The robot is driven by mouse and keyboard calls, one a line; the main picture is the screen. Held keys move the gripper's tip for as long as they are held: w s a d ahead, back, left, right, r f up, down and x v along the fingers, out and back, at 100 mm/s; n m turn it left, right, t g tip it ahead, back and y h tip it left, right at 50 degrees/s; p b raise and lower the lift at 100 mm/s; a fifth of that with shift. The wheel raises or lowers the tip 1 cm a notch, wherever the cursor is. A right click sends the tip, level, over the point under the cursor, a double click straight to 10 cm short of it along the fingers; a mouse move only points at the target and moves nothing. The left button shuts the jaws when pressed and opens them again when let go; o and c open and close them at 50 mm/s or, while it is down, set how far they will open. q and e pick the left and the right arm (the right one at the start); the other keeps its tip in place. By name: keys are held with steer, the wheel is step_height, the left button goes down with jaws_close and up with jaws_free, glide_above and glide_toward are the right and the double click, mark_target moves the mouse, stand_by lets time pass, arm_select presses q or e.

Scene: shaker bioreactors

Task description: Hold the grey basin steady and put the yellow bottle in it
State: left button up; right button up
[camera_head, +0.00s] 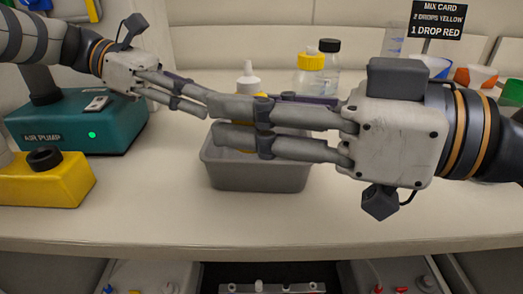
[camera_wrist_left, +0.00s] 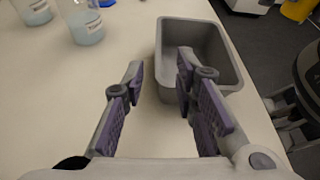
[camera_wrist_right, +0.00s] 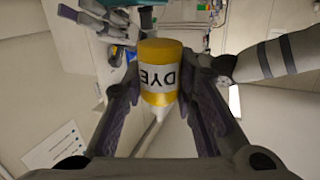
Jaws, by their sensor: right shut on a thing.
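The yellow bottle (camera_wrist_right: 159,72) has a white "DYE" label and a white nozzle. My right gripper (camera_head: 215,117) is shut on it; in the head view the bottle's white nozzle (camera_head: 248,83) points up above the fingers, which hide most of its body. They overlap the grey basin (camera_head: 258,178) in that view, and the height between is hard to judge. The basin also shows in the left wrist view (camera_wrist_left: 229,62), its visible inside empty. My left gripper (camera_wrist_left: 160,78) is open at the basin's wall, one finger outside and one over the basin; contact is unclear.
A teal air pump (camera_head: 90,125) and a yellow block (camera_head: 45,180) stand at left. A yellow-capped bottle (camera_head: 310,72) and a black-capped bottle (camera_head: 330,60) stand behind the basin. Coloured cups (camera_head: 475,76) are at back right. The table's front (camera_head: 350,230) is clear.

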arm_select(q)
glide_above(259, 156)
steer(key=w+d, duration=0.1)
steer(key=w, duration=0.1)
steer(key=f, duration=0.4)
steer(key=shift+s+f, duration=0.2)
steer(key=shift+f, duration=0.05)
arm_select(e)
steer(key=w+a+r+m+t+h, duration=0.2)
steer(key=w+m+t+h, duration=0.3)
steer(key=w, duration=0.6)
steer(key=a+t, duration=0.1)
steer(key=t, duration=0.1)
steer(key=shift+w+r+m+t+h, duration=0.2)
steer(key=shift+w+m+t+h, duration=0.05)
steer(key=shift+m+t+h, duration=0.05)
arm_select(q)
steer(key=shift+c, duration=0.3)
jaws_close()
